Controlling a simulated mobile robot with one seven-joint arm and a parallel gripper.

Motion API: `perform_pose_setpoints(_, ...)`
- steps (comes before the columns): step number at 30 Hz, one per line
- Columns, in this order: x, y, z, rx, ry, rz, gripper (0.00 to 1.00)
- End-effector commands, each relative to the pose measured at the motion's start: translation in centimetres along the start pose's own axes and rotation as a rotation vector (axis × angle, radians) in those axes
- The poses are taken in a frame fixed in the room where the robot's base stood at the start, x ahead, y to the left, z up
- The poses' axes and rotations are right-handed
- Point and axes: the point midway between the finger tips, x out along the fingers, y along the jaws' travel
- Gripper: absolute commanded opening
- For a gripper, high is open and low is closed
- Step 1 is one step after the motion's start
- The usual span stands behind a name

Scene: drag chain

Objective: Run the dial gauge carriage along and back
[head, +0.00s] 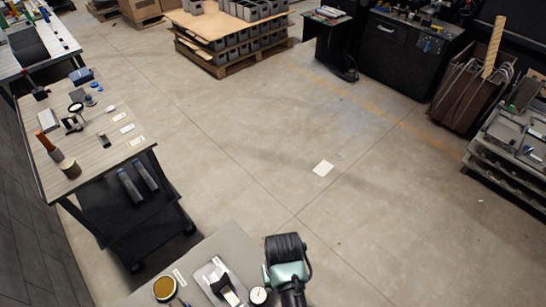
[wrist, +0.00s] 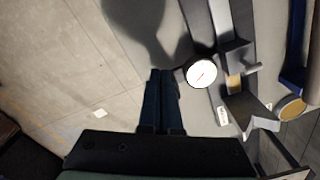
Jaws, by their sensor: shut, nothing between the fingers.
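The dial gauge (wrist: 201,72), with a round white face and dark rim, shows in the wrist view just right of my fingertips. It also shows at the bottom edge of the head view (head: 258,296). It sits beside a grey metal rail (wrist: 221,18) with a grey bracket and a small lever, which look like the carriage (wrist: 236,56). My gripper (wrist: 163,73) is shut and empty, its dark fingers together over the bench edge, left of the gauge. They look apart from it; their height is unclear. The gauge's mounting is partly hidden.
The grey bench (head: 229,243) also carries a gold-topped tin (head: 164,288) and a small label (wrist: 222,116). The concrete floor in the middle is open.

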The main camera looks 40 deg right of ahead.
Motion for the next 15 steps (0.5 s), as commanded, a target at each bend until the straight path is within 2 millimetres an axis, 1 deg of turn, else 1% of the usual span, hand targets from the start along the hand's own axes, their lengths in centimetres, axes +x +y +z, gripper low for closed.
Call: perform_pose_setpoints(15, 0.1, -1.0, -1.7, -0.003, 0.002, 0.000, 0.00)
